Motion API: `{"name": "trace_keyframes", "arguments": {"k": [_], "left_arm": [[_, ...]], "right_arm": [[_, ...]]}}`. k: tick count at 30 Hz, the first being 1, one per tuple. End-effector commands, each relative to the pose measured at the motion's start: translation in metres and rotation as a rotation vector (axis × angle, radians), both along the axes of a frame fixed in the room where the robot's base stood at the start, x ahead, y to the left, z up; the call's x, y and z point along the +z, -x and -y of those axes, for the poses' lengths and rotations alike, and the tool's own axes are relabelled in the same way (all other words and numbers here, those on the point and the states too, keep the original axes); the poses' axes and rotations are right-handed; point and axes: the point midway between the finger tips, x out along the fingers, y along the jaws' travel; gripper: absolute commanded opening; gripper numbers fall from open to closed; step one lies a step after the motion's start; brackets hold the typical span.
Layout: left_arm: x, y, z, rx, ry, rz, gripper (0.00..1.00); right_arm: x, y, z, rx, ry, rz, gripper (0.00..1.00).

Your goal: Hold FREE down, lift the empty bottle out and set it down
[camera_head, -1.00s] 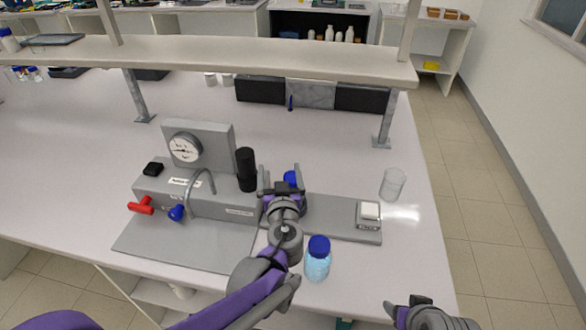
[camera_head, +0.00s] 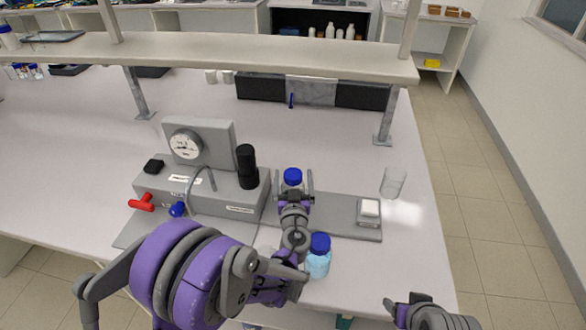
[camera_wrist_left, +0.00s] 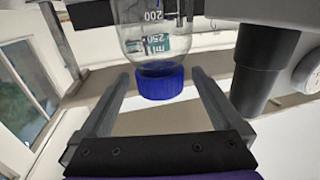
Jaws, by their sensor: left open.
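A clear bottle with a blue cap (camera_head: 293,176) stands at the right end of the grey rig (camera_head: 225,195); in the head view my left gripper hides its body. A white key (camera_head: 370,208) sits on a small block on the grey plate; no FREE lettering is legible. My right gripper (camera_head: 408,305) is partly visible at bottom right, apart from the key.
A bottle of pale blue liquid with a blue cap (camera_head: 318,262) stands close beside my left forearm. A black cylinder (camera_head: 247,166) rises left of the gripper. A glass beaker (camera_head: 392,183) stands near the right bench edge. A shelf (camera_head: 250,57) spans the back.

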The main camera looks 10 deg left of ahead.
Motion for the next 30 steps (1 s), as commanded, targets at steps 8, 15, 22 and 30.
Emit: {"name": "trace_keyframes", "arguments": {"k": [8,15,22,30], "left_arm": [[0.0,-0.032,-0.007,0.001,0.0,0.0,1.0],[0.0,-0.036,-0.008,0.0,0.001,0.0,1.0],[0.0,-0.036,-0.007,0.0,0.001,0.0,0.82],[0.001,-0.036,-0.007,0.0,0.001,0.0,0.33]], "right_arm": [[0.0,0.0,0.0,0.0,0.0,0.0,0.65],[0.0,0.0,0.0,0.0,0.0,0.0,0.65],[0.0,0.0,0.0,0.0,0.0,0.0,0.65],[0.0,0.0,0.0,0.0,0.0,0.0,0.65]]}}
